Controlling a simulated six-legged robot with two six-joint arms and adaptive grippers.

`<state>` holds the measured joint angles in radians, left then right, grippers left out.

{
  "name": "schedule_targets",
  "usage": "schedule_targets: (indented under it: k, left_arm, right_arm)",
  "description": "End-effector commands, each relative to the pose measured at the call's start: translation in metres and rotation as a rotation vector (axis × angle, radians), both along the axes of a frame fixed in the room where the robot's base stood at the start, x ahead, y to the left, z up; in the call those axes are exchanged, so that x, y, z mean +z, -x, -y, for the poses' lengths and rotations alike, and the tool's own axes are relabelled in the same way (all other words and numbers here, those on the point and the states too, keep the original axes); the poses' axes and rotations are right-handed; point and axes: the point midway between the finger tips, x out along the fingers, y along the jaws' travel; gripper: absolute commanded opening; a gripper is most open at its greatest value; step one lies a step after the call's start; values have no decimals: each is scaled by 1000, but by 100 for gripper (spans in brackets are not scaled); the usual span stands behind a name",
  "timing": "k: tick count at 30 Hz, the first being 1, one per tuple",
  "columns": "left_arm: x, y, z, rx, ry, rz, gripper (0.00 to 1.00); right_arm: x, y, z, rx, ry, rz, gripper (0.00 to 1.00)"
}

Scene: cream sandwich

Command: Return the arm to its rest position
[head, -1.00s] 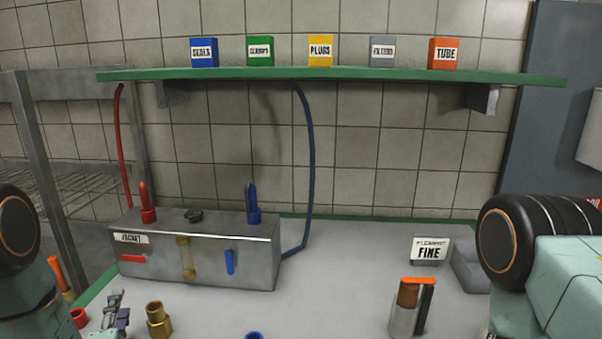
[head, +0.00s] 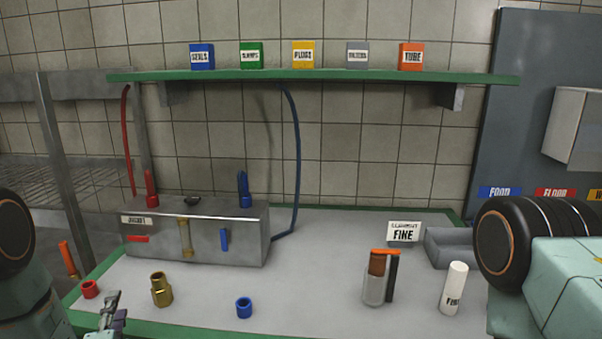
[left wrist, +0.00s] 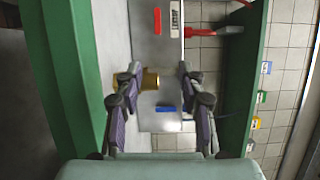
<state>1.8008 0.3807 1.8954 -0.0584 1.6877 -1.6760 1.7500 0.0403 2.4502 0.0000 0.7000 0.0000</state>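My left arm comes in at the left edge of the head view, with the tip of its gripper (head: 112,318) low over the near left edge of the worktable (head: 330,290). In the left wrist view the two fingers of this gripper (left wrist: 159,72) stand apart with nothing held between them. A brass fitting (head: 161,290) stands upright on the table; it also shows beyond the fingers in the left wrist view (left wrist: 150,79). My right arm shows at the right edge of the head view; its gripper is out of view.
A metal jacket box (head: 195,248) with red and blue fittings stands at the back left. Red (head: 90,289) and blue (head: 244,308) rings, a clear holder (head: 375,290), a white cylinder (head: 453,288) and a grey tray (head: 450,245) are on the table. A green shelf (head: 320,76) hangs above.

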Motion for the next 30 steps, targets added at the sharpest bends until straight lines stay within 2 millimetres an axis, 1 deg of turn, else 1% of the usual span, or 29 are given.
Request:
schedule_targets:
  k: [4,5,6,11,14,17,20,21,23,24,26,27,29,30]
  left_arm:
    - [0,-1,0,0,0,0,40]
    - [-4,0,3,-5,14,-9,40]
    - [-16,3,9,-15,62,-36,40]
    - [-53,15,28,-34,237,-128,40]
    - [-78,28,42,-34,354,-194,40]
    - [-106,45,58,-23,487,-274,40]
    - [-139,73,77,14,648,-378,40]
    - [-154,87,85,39,720,-427,40]
    - [-177,114,100,94,839,-510,40]
    - [-192,134,108,142,917,-566,40]
    - [-212,166,121,231,1028,-650,40]
    - [-223,189,128,299,1096,-702,40]
    - [-237,224,138,416,1185,-775,40]
    - [-245,247,143,498,1236,-816,40]
  right_arm:
    - [0,0,0,0,0,1,40]
    - [-1,0,0,0,0,0,40]
    - [-4,0,0,1,0,1,40]
    - [-12,0,0,0,0,0,40]
    - [-17,0,0,0,0,0,40]
    - [-23,0,0,0,0,0,40]
    - [-31,0,0,0,0,1,40]
    - [-35,0,0,0,0,1,40]
    - [-41,0,0,0,0,1,40]
    - [-45,0,0,0,0,1,40]
    - [-51,0,0,0,0,0,40]
    - [-55,0,0,0,0,0,40]
    - [-61,0,0,0,0,0,40]
    - [-65,0,0,0,0,0,40]
